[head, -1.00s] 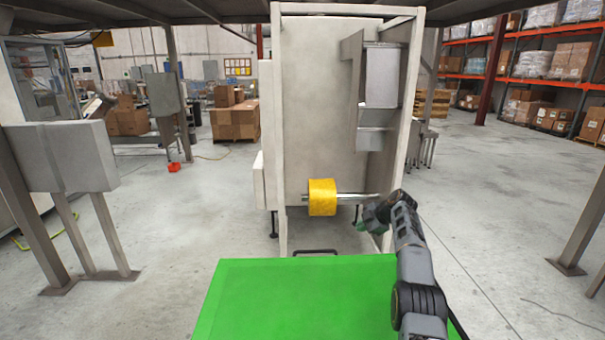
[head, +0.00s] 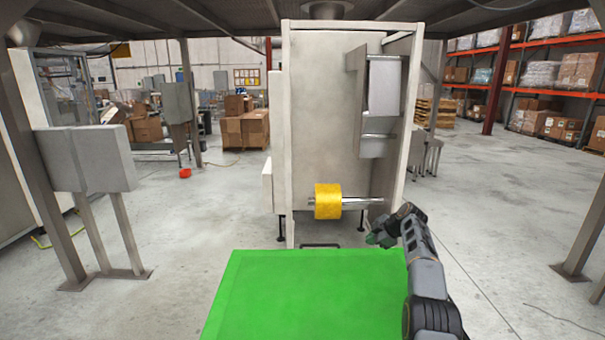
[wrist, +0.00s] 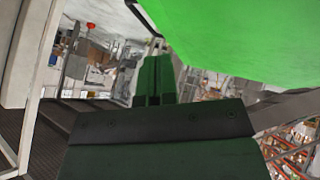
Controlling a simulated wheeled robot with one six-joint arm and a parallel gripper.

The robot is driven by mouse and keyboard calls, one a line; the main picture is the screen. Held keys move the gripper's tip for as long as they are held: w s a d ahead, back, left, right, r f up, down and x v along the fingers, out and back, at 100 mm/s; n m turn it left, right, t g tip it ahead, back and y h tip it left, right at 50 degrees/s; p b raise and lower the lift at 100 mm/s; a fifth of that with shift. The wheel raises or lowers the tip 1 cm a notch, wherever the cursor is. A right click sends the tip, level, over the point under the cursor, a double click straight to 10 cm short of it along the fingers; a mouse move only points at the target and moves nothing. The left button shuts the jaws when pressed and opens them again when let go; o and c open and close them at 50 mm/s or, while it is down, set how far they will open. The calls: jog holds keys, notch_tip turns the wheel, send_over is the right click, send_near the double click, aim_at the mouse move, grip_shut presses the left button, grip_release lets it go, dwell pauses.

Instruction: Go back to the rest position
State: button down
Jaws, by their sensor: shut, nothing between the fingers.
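My gripper (head: 374,240) is at the end of the arm, right of centre in the head view. It is beyond the far right corner of the green top (head: 300,300) and below the horizontal rod. In the wrist view its green fingers (wrist: 153,80) are together with nothing between them. A yellow roll (head: 328,201) sits on the metal rod (head: 360,201) of the tall grey machine (head: 325,110). The gripper is to the right of the roll and apart from it.
Grey posts and a box panel (head: 88,158) stand at the left. Another slanted post (head: 588,225) stands at the right. Cardboard boxes (head: 245,130) and racks (head: 545,90) are far behind. The floor to the right of the machine is open.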

aim_at(375, 280)
jog(key=f+m, duration=0.2)
jog(key=s+f+m+g, duration=0.1)
jog(key=f, duration=0.1)
jog(key=d+f+m+h, duration=0.1)
jog(key=f+m, duration=0.1)
jog(key=shift+s+d+f+m, duration=0.1)
jog(key=shift+s+f+m, duration=0.2)
jog(key=shift+s+f, duration=0.1)
jog(key=s+m, duration=0.2)
jog(key=s+m+g+h, duration=0.1)
jog(key=s+m, duration=0.1)
jog(key=shift+a+f+m+g, duration=0.1)
jog(key=shift+a+m+g, duration=0.1)
jog(key=shift+m+g, duration=0.15)
jog(key=s+a+r+m+h+b, duration=0.1)
jog(key=s+a+r+m, duration=0.1)
jog(key=s, duration=1.1)
jog(key=s+a+r+m+t+h+b, duration=0.1)
jog(key=s+r, duration=0.4)
jog(key=s, duration=0.8)
jog(key=s+a+r+m+t+h+b, duration=0.1)
jog(key=s+a+r+m+h, duration=0.1)
jog(key=s, duration=1.2)
jog(key=a+r+m, duration=0.1)
jog(key=a+r, duration=0.1)
jog(key=a, duration=0.1)
jog(key=shift+a+r+m, duration=0.25)
jog(key=shift+a+m, duration=0.1)
jog(key=shift+a, duration=0.1)
